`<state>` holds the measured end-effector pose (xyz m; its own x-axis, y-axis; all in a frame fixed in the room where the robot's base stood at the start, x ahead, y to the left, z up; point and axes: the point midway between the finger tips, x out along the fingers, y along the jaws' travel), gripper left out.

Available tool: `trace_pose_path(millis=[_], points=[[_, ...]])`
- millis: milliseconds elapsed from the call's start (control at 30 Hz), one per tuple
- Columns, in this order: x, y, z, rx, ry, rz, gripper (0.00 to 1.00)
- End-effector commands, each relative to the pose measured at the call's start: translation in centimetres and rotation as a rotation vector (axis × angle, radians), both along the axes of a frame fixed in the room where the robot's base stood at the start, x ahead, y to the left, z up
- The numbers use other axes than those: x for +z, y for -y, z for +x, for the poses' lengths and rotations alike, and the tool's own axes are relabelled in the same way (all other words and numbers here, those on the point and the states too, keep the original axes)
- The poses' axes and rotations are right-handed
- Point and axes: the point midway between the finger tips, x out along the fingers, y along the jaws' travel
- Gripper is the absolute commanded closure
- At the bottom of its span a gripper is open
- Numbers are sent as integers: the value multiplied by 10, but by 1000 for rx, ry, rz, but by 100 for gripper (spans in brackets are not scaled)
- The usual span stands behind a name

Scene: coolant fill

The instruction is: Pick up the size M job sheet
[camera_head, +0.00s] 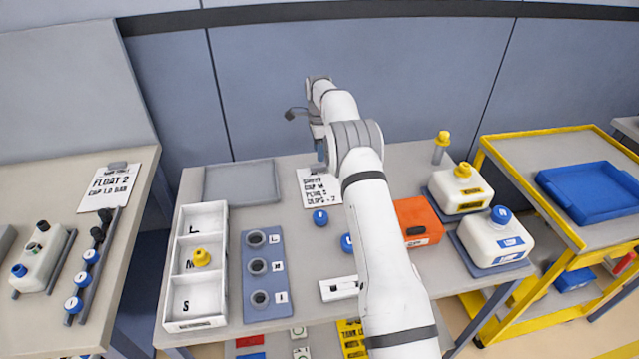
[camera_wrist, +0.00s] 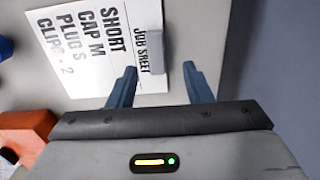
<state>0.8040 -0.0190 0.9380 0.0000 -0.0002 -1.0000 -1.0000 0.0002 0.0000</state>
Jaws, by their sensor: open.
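The job sheet (camera_head: 312,188) lies on the middle table near its back edge, partly hidden by my arm. In the wrist view the white sheet (camera_wrist: 80,62) reads "JOB SHEET, SHORT, CAP M, PLUG S, CLIPS 2". A grey block-like tab (camera_wrist: 155,52) stands at its headed edge. My gripper (camera_wrist: 160,72) is open and empty, its two blue fingers pointing toward the tab, one to each side of it in the picture. Whether they are level with the tab I cannot tell. In the head view my gripper (camera_head: 320,150) shows just above the sheet.
A grey tray (camera_head: 241,183) and a white bin marked L, M, S (camera_head: 182,318) are left. Blue caps (camera_head: 320,217), an orange box (camera_head: 416,222) and white jugs (camera_head: 497,238) are close or right. Another sheet (camera_head: 106,190) reading "FLOAT 2" lies on the left bench.

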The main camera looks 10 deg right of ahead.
Motion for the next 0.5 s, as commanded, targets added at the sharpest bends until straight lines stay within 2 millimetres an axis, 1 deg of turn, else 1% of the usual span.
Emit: trace_pose_path(millis=[200,300,400,500], points=[[-29,-1,-6,1,-4,0,55],[-43,-1,-5,1,-2,0,55],[-50,-1,-5,1,-1,0,55],[-51,-1,-5,1,0,0,55]])
